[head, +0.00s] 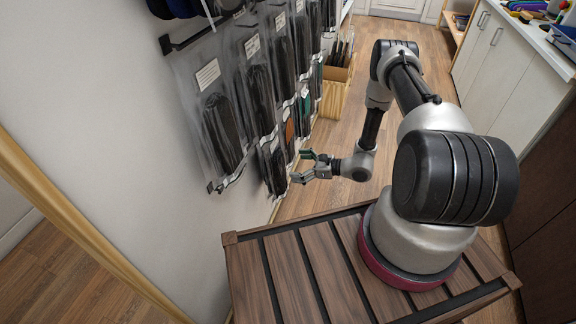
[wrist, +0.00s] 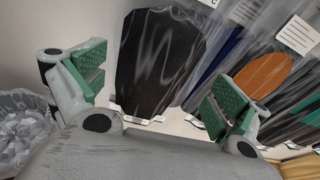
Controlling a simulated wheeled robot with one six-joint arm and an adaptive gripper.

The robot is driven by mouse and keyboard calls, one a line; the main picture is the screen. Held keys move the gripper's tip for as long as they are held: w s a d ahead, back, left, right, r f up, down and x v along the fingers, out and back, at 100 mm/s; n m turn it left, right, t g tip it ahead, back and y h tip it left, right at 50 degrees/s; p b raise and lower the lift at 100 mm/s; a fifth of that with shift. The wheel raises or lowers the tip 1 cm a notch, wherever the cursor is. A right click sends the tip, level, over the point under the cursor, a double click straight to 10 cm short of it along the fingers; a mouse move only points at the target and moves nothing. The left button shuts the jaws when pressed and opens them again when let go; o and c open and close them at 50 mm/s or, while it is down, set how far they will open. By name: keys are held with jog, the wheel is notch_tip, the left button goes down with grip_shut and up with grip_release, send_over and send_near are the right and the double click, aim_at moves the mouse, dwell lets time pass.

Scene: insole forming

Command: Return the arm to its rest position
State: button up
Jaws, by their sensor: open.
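My gripper (head: 304,167) is at the end of my arm, in front of the wall of hanging packets, in the middle of the head view. In the wrist view my gripper (wrist: 155,88) has its two green-padded fingers wide apart, with nothing between them. A clear packet with a black insole-like piece (wrist: 160,62) hangs behind the gap between the fingers. I cannot tell from these views exactly how far the fingers are from the packets. My arm is bent and reaches out over the floor beyond the slatted wooden platform.
Clear packets (head: 222,130) hang in rows on the left wall. A wooden box (head: 335,92) stands on the floor at the wall. White cabinets (head: 500,62) line the right side. A bin of crumpled white scraps (wrist: 22,130) shows at the wrist view's left. The floor (head: 420,165) between is clear.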

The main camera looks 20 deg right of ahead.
jog(key=v, duration=0.7)
jog(key=s+r+n+g+y, duration=0.1)
jog(key=s+r+n+g, duration=0.25)
jog(key=s, duration=0.35)
jog(key=s+r+n+g, duration=0.2)
jog(key=s+g, duration=0.3)
jog(key=s, duration=0.2)
jog(key=s+d+r+n+g+h, duration=0.1)
jog(key=s+d+r+n+h, duration=0.3)
jog(key=r, duration=0.6)
jog(key=s+d+r+n+g+h, duration=0.1)
jog(key=r+n+h, duration=0.3)
jog(key=r, duration=0.5)
jog(key=s+d+r+n+g+h, duration=0.1)
jog(key=s+d+r+n+h, duration=0.15)
jog(key=r+n, duration=0.55)
jog(key=s+r+n+t+h, duration=0.1)
jog(key=s+r+t, duration=0.1)
jog(key=r, duration=0.7)
jog(key=s+a+r+n+t+h, duration=0.1)
jog(key=r+t, duration=0.4)
jog(key=r, duration=0.5)
jog(key=shift+s+a+n+h, duration=0.2)
jog(key=shift+s+n+h, duration=0.2)
jog(key=shift+s, duration=0.5)
